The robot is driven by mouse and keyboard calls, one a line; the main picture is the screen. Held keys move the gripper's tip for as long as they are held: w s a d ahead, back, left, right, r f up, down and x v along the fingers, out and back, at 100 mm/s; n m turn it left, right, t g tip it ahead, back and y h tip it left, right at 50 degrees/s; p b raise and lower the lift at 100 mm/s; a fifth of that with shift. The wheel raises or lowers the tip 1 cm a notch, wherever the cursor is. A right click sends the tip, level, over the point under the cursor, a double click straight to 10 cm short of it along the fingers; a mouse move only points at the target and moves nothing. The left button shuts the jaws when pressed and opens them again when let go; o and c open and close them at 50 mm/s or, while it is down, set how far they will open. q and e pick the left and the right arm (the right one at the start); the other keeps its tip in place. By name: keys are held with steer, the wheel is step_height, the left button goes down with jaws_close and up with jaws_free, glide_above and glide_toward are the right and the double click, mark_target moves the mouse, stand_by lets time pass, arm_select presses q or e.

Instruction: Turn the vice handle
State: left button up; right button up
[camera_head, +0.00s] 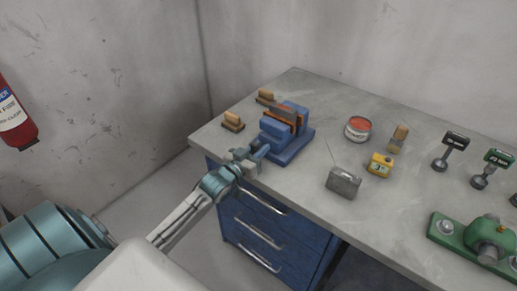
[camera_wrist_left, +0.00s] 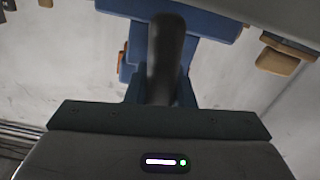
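The blue vice (camera_head: 275,151) with an orange-brown piece between its jaws stands at the bench's left end. My left gripper (camera_head: 245,162) is at the vice's near-left end, by the bench edge, touching or nearly touching the screw end. The handle cannot be made out clearly there in the head view. In the left wrist view, a dark rounded bar (camera_wrist_left: 166,55), which looks like the vice handle, stands in front of the gripper, with the blue vice (camera_wrist_left: 200,22) behind it. The fingertips are not distinct, so their opening cannot be told. My right gripper is out of view.
The grey bench (camera_head: 340,120) has a blue drawer unit (camera_head: 262,225) below. Two wood-backed brushes (camera_head: 233,121) lie left of the vice. A red-topped tin (camera_head: 358,128), a yellow device (camera_head: 380,165), a grey metal box (camera_head: 343,182) and a green machine (camera_head: 485,240) stand to the right.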

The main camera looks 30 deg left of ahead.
arm_select(q)
jaws_close()
steer(key=shift+a+r+n+p, duration=0.1)
steer(key=shift+r+n+p, duration=0.1)
steer(key=shift+n+p, duration=0.7)
steer(key=shift+p, duration=0.35)
steer(key=shift+f+n, duration=0.2)
steer(key=shift+n, duration=0.1)
steer(key=o, duration=0.8)
jaws_free()
